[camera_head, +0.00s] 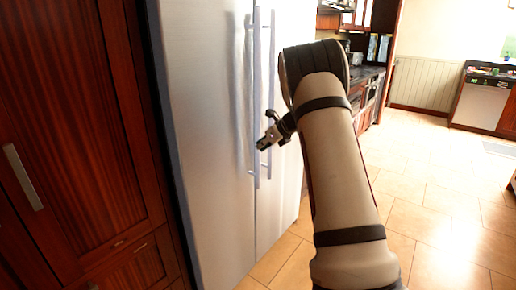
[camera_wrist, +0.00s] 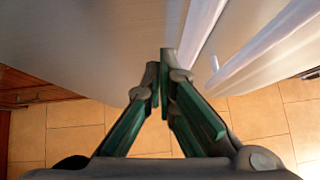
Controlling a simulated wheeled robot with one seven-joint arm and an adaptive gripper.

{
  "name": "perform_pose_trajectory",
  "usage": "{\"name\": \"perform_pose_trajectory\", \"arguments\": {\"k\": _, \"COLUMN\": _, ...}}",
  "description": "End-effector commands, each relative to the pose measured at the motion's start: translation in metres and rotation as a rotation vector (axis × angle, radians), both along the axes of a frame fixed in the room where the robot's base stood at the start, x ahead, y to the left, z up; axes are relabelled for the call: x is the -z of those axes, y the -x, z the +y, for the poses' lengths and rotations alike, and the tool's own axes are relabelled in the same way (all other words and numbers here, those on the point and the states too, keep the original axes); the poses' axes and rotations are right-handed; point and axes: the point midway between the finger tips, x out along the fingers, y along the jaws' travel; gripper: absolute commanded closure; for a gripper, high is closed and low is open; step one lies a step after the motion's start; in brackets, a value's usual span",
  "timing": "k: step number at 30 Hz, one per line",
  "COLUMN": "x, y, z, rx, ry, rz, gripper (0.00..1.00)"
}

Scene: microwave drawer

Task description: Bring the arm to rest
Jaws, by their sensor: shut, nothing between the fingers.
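My gripper (camera_head: 262,146) is small in the head view, at the end of my bent arm, in front of the refrigerator's long vertical handles (camera_head: 256,100). In the wrist view its two green-padded fingers (camera_wrist: 160,72) come together at the tips, with nothing between them. The steel refrigerator (camera_head: 208,130) fills the space behind it, and its doors look closed. The fingers look close to the handle bars (camera_wrist: 260,48) in the wrist view; I cannot tell whether they touch.
A dark red wooden cabinet (camera_head: 75,110) with a metal handle (camera_head: 22,177) stands at the left. Tiled floor (camera_head: 440,200) lies open at the right. A kitchen counter (camera_head: 366,73) and a dishwasher (camera_head: 480,102) stand farther back.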

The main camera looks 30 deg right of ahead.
Motion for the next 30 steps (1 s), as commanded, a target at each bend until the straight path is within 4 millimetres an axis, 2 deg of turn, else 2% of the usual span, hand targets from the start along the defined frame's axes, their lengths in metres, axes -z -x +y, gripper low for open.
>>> {"name": "perform_pose_trajectory", "arguments": {"k": 6, "x": -0.025, "y": 0.024, "z": -0.008, "rx": 0.001, "ry": 0.001, "rz": -0.002, "gripper": 1.0}}
{"name": "perform_pose_trajectory", "arguments": {"k": 12, "x": -0.041, "y": 0.041, "z": -0.013, "rx": -0.001, "ry": 0.001, "rz": 0.0, "gripper": 1.0}}
{"name": "perform_pose_trajectory", "arguments": {"k": 23, "x": -0.05, "y": 0.045, "z": -0.014, "rx": 0.011, "ry": -0.005, "rz": -0.008, "gripper": 1.0}}
{"name": "perform_pose_trajectory", "arguments": {"k": 26, "x": -0.076, "y": 0.04, "z": -0.008, "rx": 0.087, "ry": -0.039, "rz": -0.054, "gripper": 1.0}}
{"name": "perform_pose_trajectory", "arguments": {"k": 29, "x": -0.125, "y": 0.034, "z": 0.002, "rx": 0.253, "ry": -0.131, "rz": -0.144, "gripper": 1.0}}
{"name": "perform_pose_trajectory", "arguments": {"k": 30, "x": -0.149, "y": 0.034, "z": 0.007, "rx": 0.338, "ry": -0.186, "rz": -0.186, "gripper": 1.0}}
